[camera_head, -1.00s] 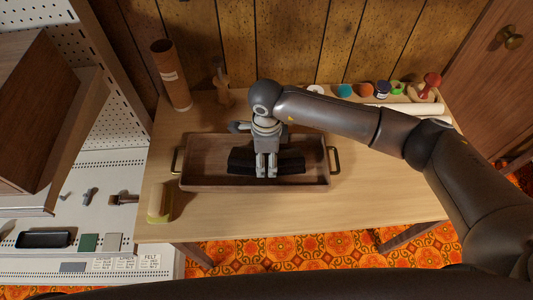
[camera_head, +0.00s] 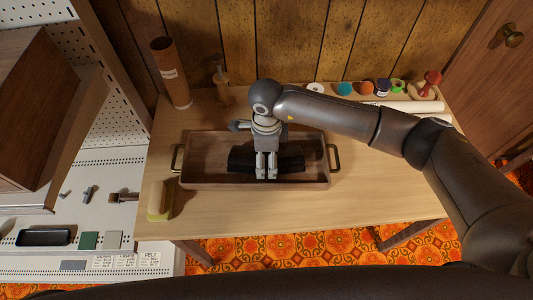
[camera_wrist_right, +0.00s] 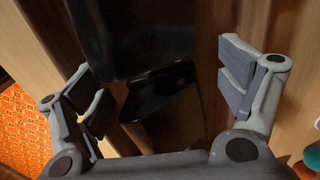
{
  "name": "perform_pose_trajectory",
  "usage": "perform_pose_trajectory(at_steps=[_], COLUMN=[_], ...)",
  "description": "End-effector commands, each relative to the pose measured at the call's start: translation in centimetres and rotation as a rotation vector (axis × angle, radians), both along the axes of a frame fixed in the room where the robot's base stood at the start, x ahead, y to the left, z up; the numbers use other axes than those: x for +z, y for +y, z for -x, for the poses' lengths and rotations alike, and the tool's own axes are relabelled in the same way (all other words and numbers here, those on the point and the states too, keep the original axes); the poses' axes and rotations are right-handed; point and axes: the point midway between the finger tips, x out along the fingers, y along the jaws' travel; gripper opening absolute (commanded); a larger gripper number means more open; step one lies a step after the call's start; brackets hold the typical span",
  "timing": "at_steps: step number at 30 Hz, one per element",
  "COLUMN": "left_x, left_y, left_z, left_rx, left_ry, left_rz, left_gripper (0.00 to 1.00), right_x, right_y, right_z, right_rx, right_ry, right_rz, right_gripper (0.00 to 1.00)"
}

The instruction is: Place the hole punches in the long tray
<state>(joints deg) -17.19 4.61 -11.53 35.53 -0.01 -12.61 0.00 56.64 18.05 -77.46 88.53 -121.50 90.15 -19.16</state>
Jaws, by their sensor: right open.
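The long tray (camera_head: 205,178) is a brown wooden tray with a metal handle at each end, on the table. Dark, black shapes that look like the hole punches (camera_head: 291,164) lie in it, partly hidden behind my right gripper (camera_head: 266,177). The right wrist view shows two glossy black pieces (camera_wrist_right: 160,110), close together. My right gripper (camera_wrist_right: 168,95) is open over the tray, with its fingers on either side of the black pieces and apart from them. My left gripper is not in view.
A brown tube (camera_head: 171,75) and a wooden stand (camera_head: 221,85) are behind the tray. A yellowish block (camera_head: 157,201) sits at its front left. Small coloured items and a white roll (camera_head: 408,109) lie at the back right. The table (camera_head: 385,180) right of the tray is clear.

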Motion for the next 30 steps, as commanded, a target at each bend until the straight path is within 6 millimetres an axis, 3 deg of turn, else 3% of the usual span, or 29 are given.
perform_pose_trajectory(at_steps=[5,12,18,24,30], left_x=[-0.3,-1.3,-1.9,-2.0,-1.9], left_y=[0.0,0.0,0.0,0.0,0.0], left_z=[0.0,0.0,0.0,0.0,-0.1], left_rx=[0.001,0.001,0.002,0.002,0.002], left_ry=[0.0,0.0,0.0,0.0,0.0], left_rz=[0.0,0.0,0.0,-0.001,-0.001], left_gripper=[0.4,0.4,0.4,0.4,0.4], right_x=[2.2,7.5,10.8,12.1,12.2], right_y=[0.0,0.0,0.0,0.0,0.0], right_z=[-0.2,-0.1,-0.1,0.0,0.0], right_rx=[0.002,0.003,0.001,0.0,0.0], right_ry=[-0.005,-0.006,-0.004,-0.001,0.0], right_rz=[-0.002,-0.001,0.0,0.0,0.0], right_gripper=[0.91,0.91,0.91,0.91,0.91])
